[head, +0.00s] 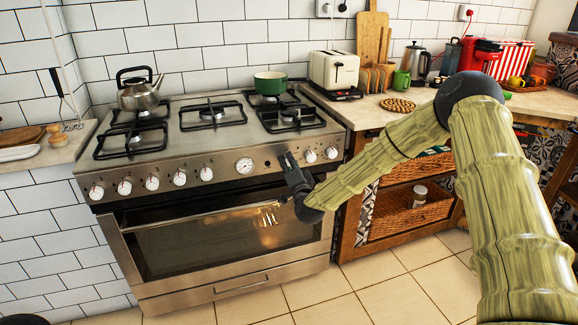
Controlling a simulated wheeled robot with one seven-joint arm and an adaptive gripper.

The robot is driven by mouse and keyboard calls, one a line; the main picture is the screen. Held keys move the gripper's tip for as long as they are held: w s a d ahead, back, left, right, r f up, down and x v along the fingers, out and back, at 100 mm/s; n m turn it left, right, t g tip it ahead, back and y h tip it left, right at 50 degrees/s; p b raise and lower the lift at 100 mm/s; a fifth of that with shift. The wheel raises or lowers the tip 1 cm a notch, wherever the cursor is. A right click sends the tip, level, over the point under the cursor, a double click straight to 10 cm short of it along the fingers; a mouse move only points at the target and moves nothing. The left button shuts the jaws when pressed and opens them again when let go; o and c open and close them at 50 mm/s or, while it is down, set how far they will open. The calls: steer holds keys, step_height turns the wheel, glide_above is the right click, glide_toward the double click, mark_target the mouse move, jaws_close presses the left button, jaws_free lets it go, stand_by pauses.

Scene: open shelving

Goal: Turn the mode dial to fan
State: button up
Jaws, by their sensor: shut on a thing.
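The steel stove's front panel (225,172) carries a row of white-topped knobs, with several on the left (152,183). A round white-faced gauge (244,166) sits right of them. Two more knobs, one (310,156) and another (331,152), are at the right end. My gripper (288,160) is at the panel between the gauge and these two knobs. It is shut on a dial there, which the fingers and wrist mostly hide. The dial's marks and its setting cannot be read, so I cannot tell which mode it points to.
The oven door (220,240) is below my gripper, with a dark gap above it. A kettle (140,92) and a green pot (270,83) stand on the hob. A wooden counter with a toaster (334,69) and wicker baskets (412,212) is to the right.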

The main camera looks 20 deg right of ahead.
steer(key=o, duration=1.1)
steer(key=shift+c, duration=0.2)
steer(key=shift+s, duration=0.15)
steer(key=s+f, duration=0.1)
steer(key=s, duration=1)
steer(key=shift+s+f, duration=0.15)
steer(key=shift+s, duration=0.2)
steer(key=shift+a, duration=0.1)
